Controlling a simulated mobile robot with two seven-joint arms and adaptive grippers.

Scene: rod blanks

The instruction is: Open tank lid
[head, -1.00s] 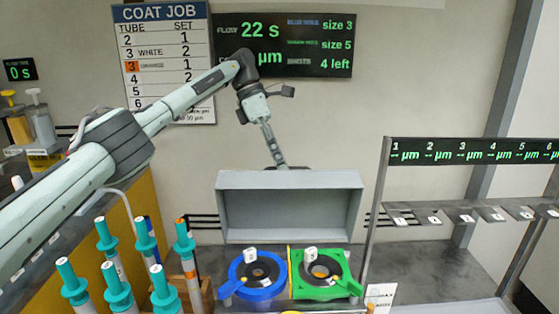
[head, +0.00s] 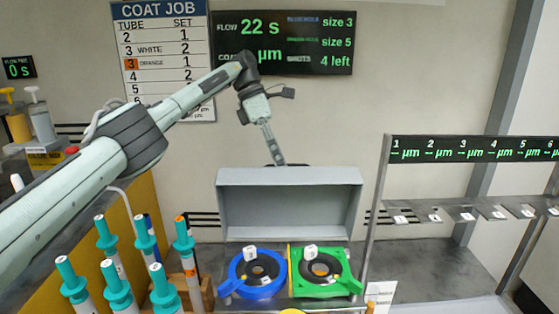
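The tank's grey box-shaped lid (head: 290,209) stands raised behind a blue ring fixture (head: 235,282) and a green square fixture (head: 344,281), its hollow side facing me. Each fixture has a dark round centre and a small white tag. My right gripper is not in view.
Several teal-capped tubes (head: 118,287) stand upright at the lower left, near the fixtures. Pump bottles (head: 40,121) stand at the far left. A rack with several small shelves (head: 465,214) is on the right. Wall boards hang behind my arm.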

